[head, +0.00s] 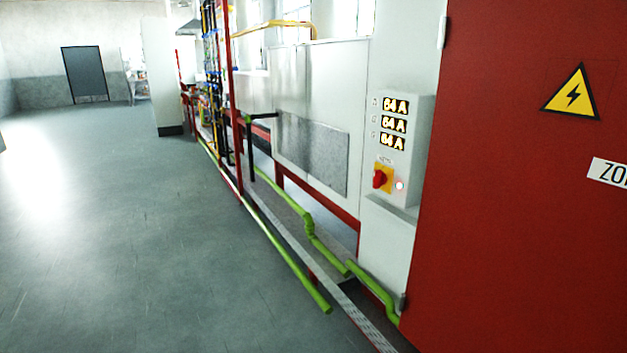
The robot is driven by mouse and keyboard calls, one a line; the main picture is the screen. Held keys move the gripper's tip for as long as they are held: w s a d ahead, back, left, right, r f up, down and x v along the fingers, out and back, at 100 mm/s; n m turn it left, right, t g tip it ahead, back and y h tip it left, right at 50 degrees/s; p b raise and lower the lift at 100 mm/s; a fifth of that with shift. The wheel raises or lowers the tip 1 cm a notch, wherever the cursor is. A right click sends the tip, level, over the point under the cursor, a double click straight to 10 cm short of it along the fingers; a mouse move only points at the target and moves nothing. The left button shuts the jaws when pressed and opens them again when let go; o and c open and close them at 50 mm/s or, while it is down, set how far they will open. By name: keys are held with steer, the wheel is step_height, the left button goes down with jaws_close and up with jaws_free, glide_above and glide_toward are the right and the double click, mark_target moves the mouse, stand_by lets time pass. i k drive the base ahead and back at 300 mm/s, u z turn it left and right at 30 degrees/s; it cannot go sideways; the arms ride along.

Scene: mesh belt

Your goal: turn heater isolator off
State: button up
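The heater isolator (380,178) is a red rotary knob on a yellow plate. It sits low on a grey control box (414,158) fixed to a pale panel right of the middle in the head view. The knob's exact angle is too small to read. A small pale pinkish-white lamp (399,186) is beside it on the right and looks lit. Above it, three displays (394,124) each read 64 A. My gripper is not in view.
A red cabinet (520,200) with a yellow electrical warning sign (571,93) stands close on the right. Green pipes (290,262) and a perforated rail (290,243) run low along the machine (335,90). The grey floor (130,230) on the left is clear.

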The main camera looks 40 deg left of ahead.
mark_target(379, 178)
steer(key=u, duration=2.35)
steer(key=i, duration=3.45)
steer(key=z, duration=3.4)
